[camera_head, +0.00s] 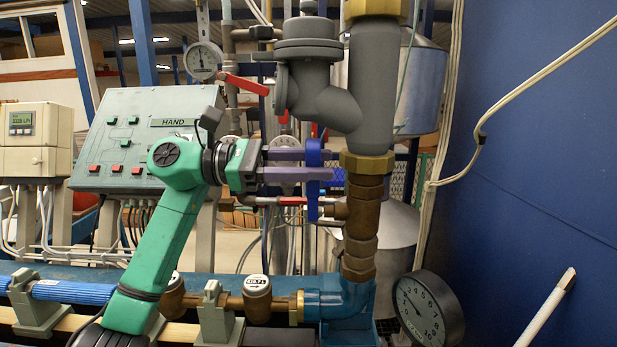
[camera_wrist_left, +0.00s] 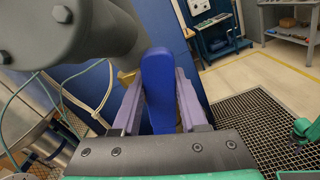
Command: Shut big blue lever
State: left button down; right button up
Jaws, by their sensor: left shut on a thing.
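The big blue lever (camera_head: 313,180) stands upright beside the thick grey and brass pipe (camera_head: 369,75) in the head view. My left gripper (camera_head: 322,164) reaches in from the left, with its purple fingers at the lever. In the left wrist view the blue lever (camera_wrist_left: 158,88) stands between the two purple fingers (camera_wrist_left: 160,105), and the gripper is shut on it. Part of the lever is hidden behind the fingers in the head view.
A grey control panel (camera_head: 120,150) stands behind my left arm. Red-handled valves (camera_head: 245,84) and a gauge (camera_head: 203,61) are behind the lever. A dial (camera_head: 428,308) is at lower right. A blue wall (camera_head: 540,150) closes off the right side.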

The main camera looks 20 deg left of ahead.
aim_at(313, 199)
pick_arm(q)
jog(key=s+f+m+b, duration=0.2)
jog(key=m+b, duration=0.1)
jog(key=b, duration=0.1)
jog(key=s+d+f+m+b, duration=0.1)
jog(key=s+m+b, duration=0.1)
jog(key=b, duration=0.2)
jog(key=shift+f+m, duration=0.4)
notch_tip(313, 199, down, 6)
jog(key=s+m+b, duration=0.2)
jog(key=m+b, duration=0.6)
jog(key=shift+s+d+f+b, duration=0.15)
jog(key=shift+s+d+b, duration=0.15)
jog(key=shift+d+b, duration=0.1)
jog(key=shift+c, duration=2.2)
grip_release()
jog(key=shift+a, duration=0.1)
jog(key=b+v, duration=0.1)
jog(key=v, duration=1.3)
jog(key=shift+a, duration=0.3)
